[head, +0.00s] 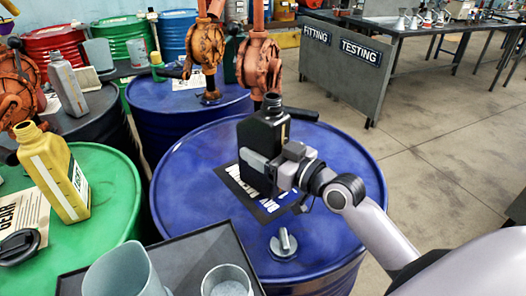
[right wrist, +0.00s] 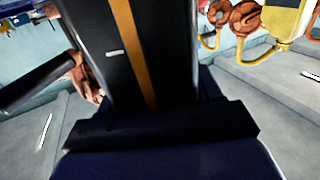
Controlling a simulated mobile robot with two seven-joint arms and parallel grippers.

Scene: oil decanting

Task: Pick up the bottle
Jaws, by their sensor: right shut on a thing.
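A black bottle (head: 262,140) with an open neck stands upright over the front blue drum (head: 340,160). My right gripper (head: 272,170) reaches in from the right and is shut around the bottle's lower body. I cannot tell whether the bottle's base touches the drum top. In the right wrist view the bottle (right wrist: 165,55) fills the middle, dark with an orange stripe. My left gripper is not in view.
A yellow bottle (head: 58,175) stands on the green drum (head: 115,190) at left. A grey bottle (head: 66,85) stands behind it. Orange hand pumps (head: 259,65) rise just behind the black bottle. A grey jug (head: 125,275) and cup (head: 227,282) stand in front. Open floor (head: 450,150) lies right.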

